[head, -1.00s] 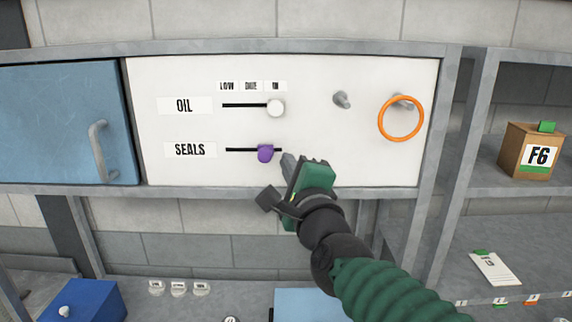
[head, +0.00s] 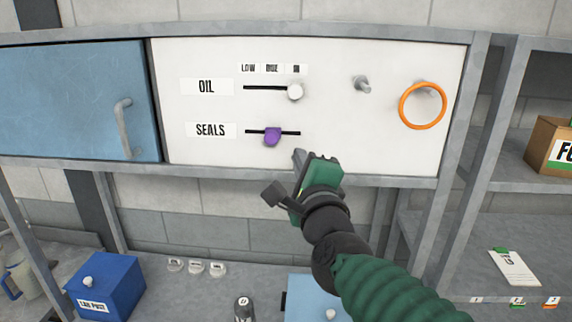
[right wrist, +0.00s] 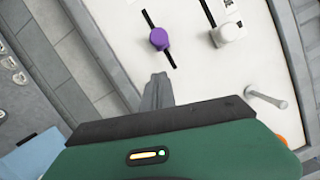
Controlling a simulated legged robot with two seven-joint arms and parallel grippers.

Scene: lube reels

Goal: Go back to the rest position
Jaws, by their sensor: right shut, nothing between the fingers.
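A white panel (head: 330,140) carries an OIL row and a SEALS row, each with a black slot. The white OIL knob (head: 295,92) is at the right end of its slot. The purple SEALS knob (head: 272,136) is near the middle of its slot. It also shows in the right wrist view (right wrist: 159,39). My right gripper (head: 298,160) is shut and empty, below and right of the purple knob and apart from it. Its fingers also show in the right wrist view (right wrist: 157,90). My left gripper is not in view.
An orange ring (head: 423,106) hangs at the panel's right, beside a bare peg (head: 361,84). A blue cabinet door (head: 80,105) is at left. A blue box (head: 107,286) and a dark bottle (head: 244,308) stand on the lower surface. Shelves with a cardboard box (head: 545,150) are at right.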

